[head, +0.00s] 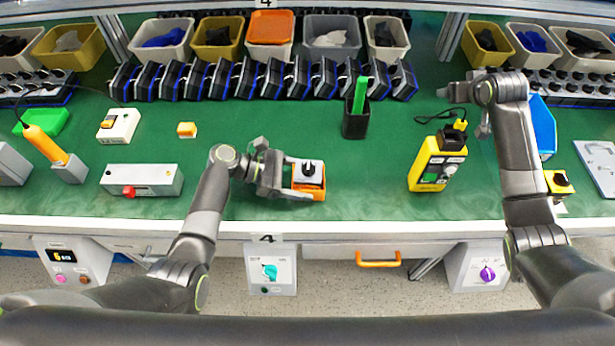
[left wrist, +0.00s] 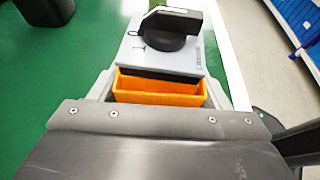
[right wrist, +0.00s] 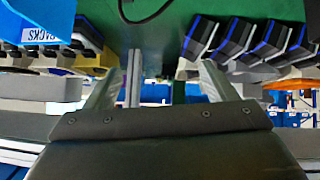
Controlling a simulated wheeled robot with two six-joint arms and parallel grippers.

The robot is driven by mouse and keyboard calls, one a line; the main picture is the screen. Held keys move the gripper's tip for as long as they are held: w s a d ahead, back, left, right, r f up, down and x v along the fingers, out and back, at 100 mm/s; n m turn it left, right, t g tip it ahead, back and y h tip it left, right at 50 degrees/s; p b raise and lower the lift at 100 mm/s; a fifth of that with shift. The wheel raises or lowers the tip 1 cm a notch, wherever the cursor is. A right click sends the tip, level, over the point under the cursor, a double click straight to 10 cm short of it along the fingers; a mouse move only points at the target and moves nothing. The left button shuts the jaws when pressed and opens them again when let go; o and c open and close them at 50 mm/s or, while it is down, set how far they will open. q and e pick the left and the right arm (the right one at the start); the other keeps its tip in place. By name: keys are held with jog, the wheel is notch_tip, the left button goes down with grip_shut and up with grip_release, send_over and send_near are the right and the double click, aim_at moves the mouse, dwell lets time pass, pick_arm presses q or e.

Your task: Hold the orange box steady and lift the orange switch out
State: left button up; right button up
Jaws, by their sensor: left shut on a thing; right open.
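The orange box (head: 318,194) stands near the front of the green table, a little right of my left arm. A light grey switch with a black rotary knob (head: 309,170) sits in its top; in the left wrist view the switch (left wrist: 165,42) is beyond the orange wall (left wrist: 160,88). No orange shows on the switch itself. My left gripper (head: 298,181) is shut on the orange box, one finger on each side. My right gripper (head: 462,105) is open and empty at the back right, well away from the box; its spread fingers (right wrist: 157,90) show in the right wrist view.
A yellow device (head: 436,163) stands right of the box, and a black holder with a green item (head: 356,118) behind it. A grey case with a red knob (head: 142,180) is at the left. A row of black-blue parts (head: 260,78) lines the back. Table between box and yellow device is clear.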

jog(key=s+a+r+n+g+y, duration=0.25)
jog(key=a+n, duration=0.25)
jog(key=a, duration=0.4)
jog(key=s+a+r+n+g+y, duration=0.2)
jog(key=a+n+y, duration=0.25)
jog(key=a, duration=0.45)
jog(key=s+a+r+n+g+y, duration=0.25)
jog(key=a+n, duration=0.35)
jog(key=a, duration=0.3)
jog(key=n+g+y, duration=0.1)
jog(key=g+y, duration=0.1)
send_near(316, 169)
jog(key=a, duration=0.3)
jog(key=shift+h, duration=0.25)
jog(key=shift+d+f+x, duration=0.1)
jog(key=shift+f+x, duration=0.05)
jog(key=shift+x, duration=1.8)
jog(key=shift+d+f+x, duration=0.1)
jog(key=shift+x, duration=1.9)
jog(key=shift+s, duration=0.25)
jog(key=c, duration=1)
